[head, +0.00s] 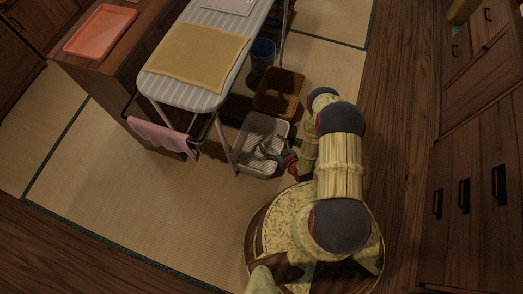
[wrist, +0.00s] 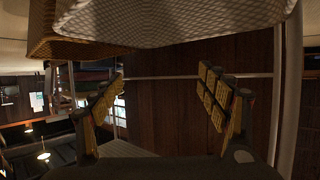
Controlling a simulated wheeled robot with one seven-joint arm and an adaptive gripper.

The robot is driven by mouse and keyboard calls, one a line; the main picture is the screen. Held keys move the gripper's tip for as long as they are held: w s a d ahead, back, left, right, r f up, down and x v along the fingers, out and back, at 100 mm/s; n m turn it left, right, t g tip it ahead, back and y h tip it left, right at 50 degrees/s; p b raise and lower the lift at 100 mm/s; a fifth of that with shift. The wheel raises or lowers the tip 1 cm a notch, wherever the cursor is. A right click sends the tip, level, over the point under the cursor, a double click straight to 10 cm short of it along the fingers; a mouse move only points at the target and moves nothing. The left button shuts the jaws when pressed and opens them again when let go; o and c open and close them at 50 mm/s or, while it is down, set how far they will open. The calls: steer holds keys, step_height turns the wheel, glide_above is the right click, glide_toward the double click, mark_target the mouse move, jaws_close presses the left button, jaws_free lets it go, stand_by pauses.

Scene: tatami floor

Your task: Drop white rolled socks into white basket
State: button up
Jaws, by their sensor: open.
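The white basket (head: 262,122) stands on the tatami beside the ironing board's legs in the head view. My gripper (head: 266,151) shows over the basket's near part, but its height above the rim is hard to judge. In the wrist view my gripper (wrist: 160,92) has its two padded fingers wide apart with nothing between them. I cannot make out the white rolled socks in either view; the arm and gripper hide part of the basket.
A brown basket (head: 280,92) stands just behind the white one, with a blue bin (head: 262,53) beyond. The ironing board (head: 170,88) carries a yellow cloth (head: 200,55). A pink towel (head: 160,136) hangs at left.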

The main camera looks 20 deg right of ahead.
steer(key=shift+v, duration=1.75)
